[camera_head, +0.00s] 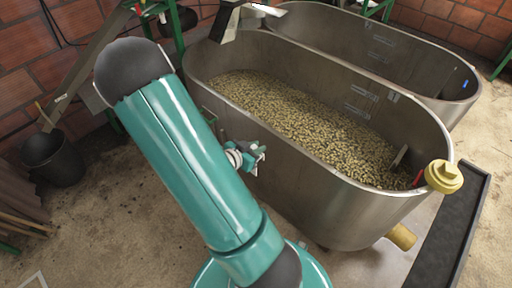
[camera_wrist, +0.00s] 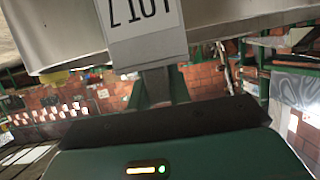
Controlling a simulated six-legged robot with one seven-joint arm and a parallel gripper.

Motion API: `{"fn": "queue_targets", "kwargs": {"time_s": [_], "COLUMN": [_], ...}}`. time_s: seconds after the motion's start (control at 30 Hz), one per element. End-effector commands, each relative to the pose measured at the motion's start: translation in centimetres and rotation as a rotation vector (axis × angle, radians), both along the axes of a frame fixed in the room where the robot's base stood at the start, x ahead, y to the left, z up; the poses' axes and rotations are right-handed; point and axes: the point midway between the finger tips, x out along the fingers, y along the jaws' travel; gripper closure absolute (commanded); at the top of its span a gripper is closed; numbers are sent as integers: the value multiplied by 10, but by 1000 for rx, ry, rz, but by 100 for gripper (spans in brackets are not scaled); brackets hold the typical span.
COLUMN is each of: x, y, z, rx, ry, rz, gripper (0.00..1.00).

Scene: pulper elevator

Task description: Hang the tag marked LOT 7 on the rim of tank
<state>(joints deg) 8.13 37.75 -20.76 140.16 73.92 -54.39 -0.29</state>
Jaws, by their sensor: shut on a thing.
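The pale tag (camera_wrist: 145,35) shows in the wrist view with black lettering, upside down in the picture, that reads as LOT 7 and is partly cut off at the top. My gripper (camera_wrist: 158,88) is shut on the tag's edge. The metal side of a tank (camera_wrist: 75,35) lies behind the tag; I cannot tell whether they touch. In the head view the near steel tank (camera_head: 300,165) has an open oval rim and holds beige beans. A small teal part of my wrist (camera_head: 250,155) shows beside its near wall; the tag is not clearly visible there.
A second steel tank (camera_head: 420,75) stands behind. A yellow fitting (camera_head: 443,176) sits at the near tank's right end. A black bucket (camera_head: 53,158) stands at the left. A metal chute (camera_head: 240,14) overhangs the near tank. The floor at the lower left is mostly clear.

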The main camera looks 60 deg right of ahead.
Motion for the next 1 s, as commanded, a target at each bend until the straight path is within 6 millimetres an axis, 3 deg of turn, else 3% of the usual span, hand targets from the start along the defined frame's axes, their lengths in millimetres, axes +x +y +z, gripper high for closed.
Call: {"fn": "queue_targets", "kwargs": {"time_s": [0.27,1.0], "x": [-4,-12], "y": [-11,-63], "z": [0,0], "rx": [1,0], "ry": [-1,-1], "rz": [-19,-17], "gripper": [100,100]}}
